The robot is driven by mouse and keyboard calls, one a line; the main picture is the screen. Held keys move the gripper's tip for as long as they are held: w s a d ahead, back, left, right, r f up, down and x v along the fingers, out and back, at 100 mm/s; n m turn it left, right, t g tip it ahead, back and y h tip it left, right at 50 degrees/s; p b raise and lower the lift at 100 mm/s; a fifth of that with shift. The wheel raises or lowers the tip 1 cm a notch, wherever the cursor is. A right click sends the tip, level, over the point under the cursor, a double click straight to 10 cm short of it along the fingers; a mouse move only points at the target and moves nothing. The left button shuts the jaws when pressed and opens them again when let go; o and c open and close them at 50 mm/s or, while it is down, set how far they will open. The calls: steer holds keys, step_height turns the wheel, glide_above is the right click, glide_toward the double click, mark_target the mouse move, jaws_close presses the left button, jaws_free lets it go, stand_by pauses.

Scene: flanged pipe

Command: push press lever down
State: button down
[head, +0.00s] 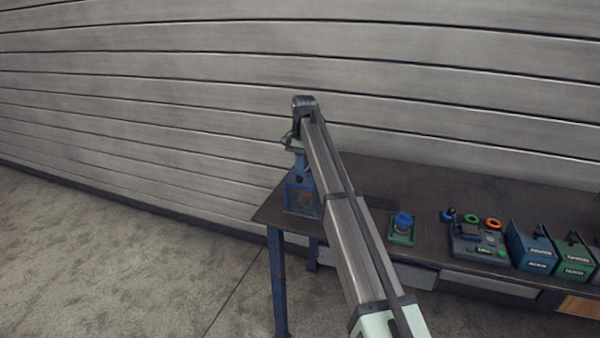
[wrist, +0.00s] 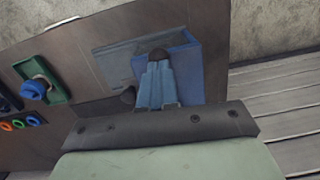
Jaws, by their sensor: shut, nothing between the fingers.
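The press (head: 303,200) is a blue frame at the left end of the workbench in the head view. Its blue box-like frame also shows in the wrist view (wrist: 207,70). My gripper (wrist: 159,56) is shut and empty, its blue fingers with dark tips together over the press. A dark rounded piece (wrist: 128,96) beside the fingers may be the end of the press lever; the rest of the lever is hidden. I cannot tell whether my gripper touches it. In the head view my arm covers part of the press.
The dark workbench (head: 380,175) carries a green base with a blue knob (head: 402,226), a control box (head: 478,242), and blue (head: 530,250) and green (head: 573,257) bins to the right. A slatted wall (head: 150,80) stands behind. The floor left of the bench is clear.

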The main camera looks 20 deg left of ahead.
steer(key=shift+s+d+f, duration=0.15)
steer(key=shift+d+f, duration=0.05)
steer(key=shift+f, duration=0.45)
steer(key=shift+s+d+f, duration=0.1)
steer(key=shift+d+f, duration=0.05)
steer(key=shift+f, duration=0.5)
steer(key=w, duration=0.1)
steer(key=w+r, duration=0.1)
steer(key=w, duration=0.1)
steer(key=shift+w, duration=0.1)
steer(key=shift+w+f, duration=0.15)
steer(key=shift+w, duration=0.15)
steer(key=shift+w+a+r, duration=0.1)
steer(key=shift+w+r, duration=0.1)
steer(key=shift+r, duration=0.4)
step_height(320, 180, up, 14)
steer(key=shift+w+f, duration=0.1)
